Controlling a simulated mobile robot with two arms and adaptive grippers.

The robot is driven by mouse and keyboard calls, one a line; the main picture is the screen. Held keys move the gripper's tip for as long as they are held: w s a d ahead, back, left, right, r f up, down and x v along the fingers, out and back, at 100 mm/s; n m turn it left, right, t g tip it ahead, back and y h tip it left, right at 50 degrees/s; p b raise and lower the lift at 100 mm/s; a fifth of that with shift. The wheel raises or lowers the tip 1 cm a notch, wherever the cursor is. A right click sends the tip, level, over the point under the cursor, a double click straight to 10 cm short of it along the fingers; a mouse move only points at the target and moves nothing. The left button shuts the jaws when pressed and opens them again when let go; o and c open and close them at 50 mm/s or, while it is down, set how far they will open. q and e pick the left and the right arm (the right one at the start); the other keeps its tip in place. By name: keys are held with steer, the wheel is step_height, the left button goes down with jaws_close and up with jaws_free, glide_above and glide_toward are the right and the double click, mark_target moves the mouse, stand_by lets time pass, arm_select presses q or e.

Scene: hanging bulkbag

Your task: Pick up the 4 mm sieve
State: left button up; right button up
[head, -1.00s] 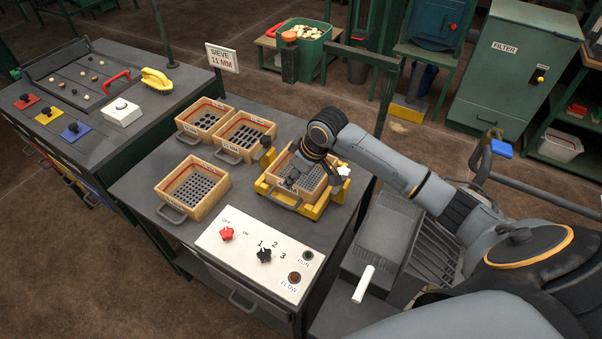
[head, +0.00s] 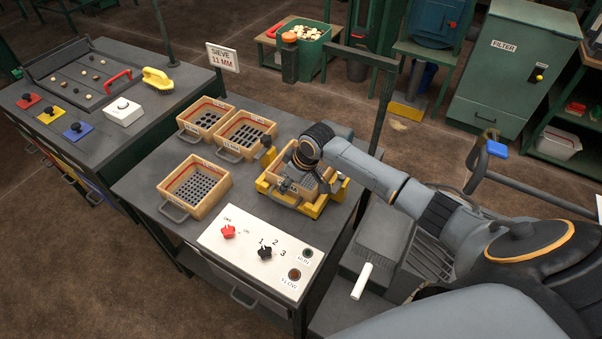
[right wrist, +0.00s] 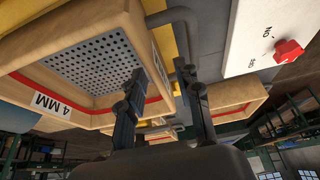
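The 4 mm sieve (head: 322,178) is a wooden box with a fine-holed grey plate and a red inner line. It sits in a yellow cradle (head: 318,211) on the dark bench. Its "4 MM" label (right wrist: 46,103) shows in the right wrist view, with the perforated plate (right wrist: 95,62) beside it. Its grey bent handle (right wrist: 184,22) reaches down near the fingertips of my right gripper (right wrist: 170,75). These fingers are apart, and I see nothing clamped between them. In the head view my right gripper (head: 285,187) is at the sieve's handle side. My left gripper is not seen.
Three other wooden sieves (head: 194,188) stand left of the cradle. A white control panel (head: 258,250) with red and black knobs lies in front. A "SIEVE 11 MM" sign (head: 222,57) stands behind. A dark post (head: 384,105) rises close behind my right arm.

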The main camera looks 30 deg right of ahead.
steer(key=shift+f, duration=0.2)
stand_by(0.3)
jaws_close()
steer(key=shift+r, duration=0.1)
